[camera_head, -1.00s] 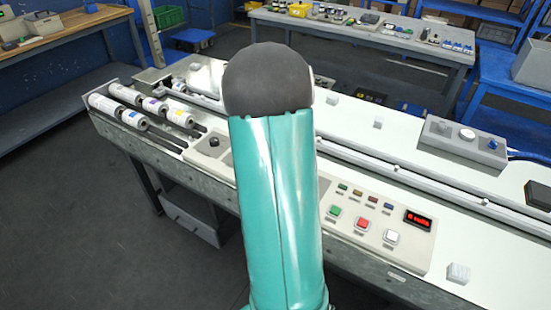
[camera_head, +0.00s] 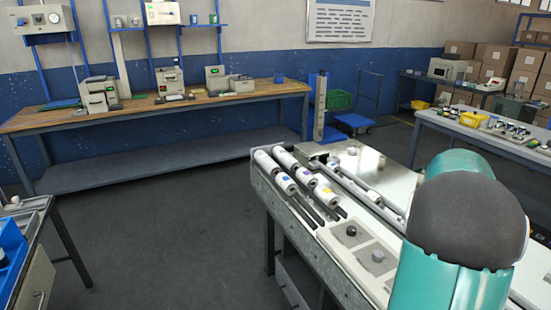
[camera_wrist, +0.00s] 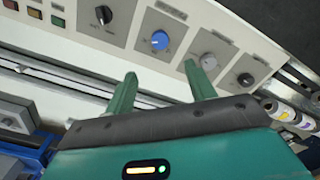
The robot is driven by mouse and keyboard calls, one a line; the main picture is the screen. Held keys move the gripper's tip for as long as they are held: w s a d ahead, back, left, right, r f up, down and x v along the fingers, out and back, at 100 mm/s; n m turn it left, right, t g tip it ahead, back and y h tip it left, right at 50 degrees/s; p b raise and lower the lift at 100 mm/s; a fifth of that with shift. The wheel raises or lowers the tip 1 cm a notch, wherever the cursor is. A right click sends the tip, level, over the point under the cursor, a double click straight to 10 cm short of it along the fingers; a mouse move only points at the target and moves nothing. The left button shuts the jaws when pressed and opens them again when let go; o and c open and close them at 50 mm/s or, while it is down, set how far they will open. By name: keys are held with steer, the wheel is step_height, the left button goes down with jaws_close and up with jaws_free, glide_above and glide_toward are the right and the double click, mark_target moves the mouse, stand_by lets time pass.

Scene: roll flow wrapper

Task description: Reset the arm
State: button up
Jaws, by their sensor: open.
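My gripper (camera_wrist: 162,95) shows in the wrist view, its two green fingers apart with nothing between them. Beyond the fingers is a light control panel with a blue knob (camera_wrist: 160,41), a grey knob (camera_wrist: 208,61) and dark knobs. I cannot tell whether the fingertips touch the panel. In the head view my teal arm with its dark rounded joint fills the lower right. My gripper is out of sight there.
The flow wrapper (camera_head: 345,235) runs beside my arm, with several white rolls (camera_head: 285,182) on its rods. A wooden workbench (camera_head: 200,97) stands along the back wall. Another table (camera_head: 470,130) is at the right. The dark floor (camera_head: 165,230) at centre left is clear.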

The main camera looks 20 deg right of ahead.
steer(key=w+a+r+n+t, duration=0.15)
steer(key=a+r, duration=0.25)
steer(key=a, duration=0.7)
steer(key=w+a+r+n+t, duration=0.1)
steer(key=a+r+n, duration=0.3)
steer(key=a, duration=0.8)
steer(key=s+a+n+t, duration=0.1)
steer(key=s+a+n, duration=0.1)
steer(key=s+a, duration=0.3)
steer(key=s+a+n+t, duration=0.2)
steer(key=s+a, duration=0.3)
steer(key=a, duration=0.8)
steer(key=shift+a+r, duration=0.2)
steer(key=shift+r, duration=0.2)
steer(key=c, duration=0.4)
